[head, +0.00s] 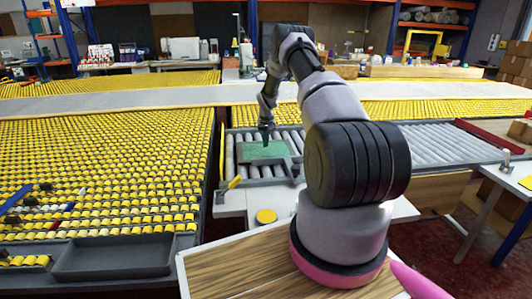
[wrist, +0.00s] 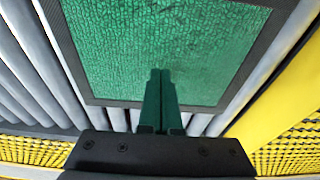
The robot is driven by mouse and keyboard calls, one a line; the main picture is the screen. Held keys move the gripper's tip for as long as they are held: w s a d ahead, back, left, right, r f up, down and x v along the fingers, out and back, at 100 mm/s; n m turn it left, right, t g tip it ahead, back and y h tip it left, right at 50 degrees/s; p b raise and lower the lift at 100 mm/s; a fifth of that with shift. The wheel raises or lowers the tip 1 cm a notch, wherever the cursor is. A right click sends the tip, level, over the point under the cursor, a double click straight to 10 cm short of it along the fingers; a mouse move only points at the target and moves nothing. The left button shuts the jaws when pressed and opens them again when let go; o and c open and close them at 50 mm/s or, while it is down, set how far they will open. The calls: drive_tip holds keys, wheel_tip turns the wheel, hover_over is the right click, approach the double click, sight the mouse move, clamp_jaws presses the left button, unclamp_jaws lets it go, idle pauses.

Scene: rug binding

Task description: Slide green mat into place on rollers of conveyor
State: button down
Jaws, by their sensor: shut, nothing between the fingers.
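The green mat (head: 262,151) has a dark border and lies flat on the grey rollers of the conveyor (head: 420,146), near its left end. In the wrist view the mat (wrist: 120,45) fills the upper middle, with rollers (wrist: 35,60) showing along its left side and below its near edge. My gripper (head: 266,140) points down over the mat. In the wrist view my gripper (wrist: 160,75) has its two green fingers together, with nothing between them, and their tips overlap the mat. I cannot tell whether they touch its surface.
A yellow side rail (wrist: 290,95) runs close to the mat's right in the wrist view. Beds of yellow rollers (head: 100,160) lie left of the conveyor. The conveyor's rollers to the right are bare.

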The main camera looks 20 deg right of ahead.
sight(290, 148)
drive_tip(key=shift+f, duration=0.75)
idle(0.4)
drive_tip(key=shift+s+d, duration=0.3)
drive_tip(key=shift+d, duration=0.65)
drive_tip(key=shift+s+d, duration=0.25)
drive_tip(key=shift+d, duration=0.7)
drive_tip(key=shift+d, duration=0.1)
drive_tip(key=shift+s+d, duration=0.3)
drive_tip(key=shift+d, duration=0.6)
drive_tip(key=shift+s+d, duration=0.3)
drive_tip(key=shift+d, duration=0.6)
drive_tip(key=shift+d, duration=0.1)
drive_tip(key=shift+s+d, duration=0.35)
drive_tip(key=shift+d, duration=0.55)
drive_tip(key=shift+s+d, duration=0.3)
drive_tip(key=shift+d, duration=0.6)
drive_tip(key=shift+d, duration=0.15)
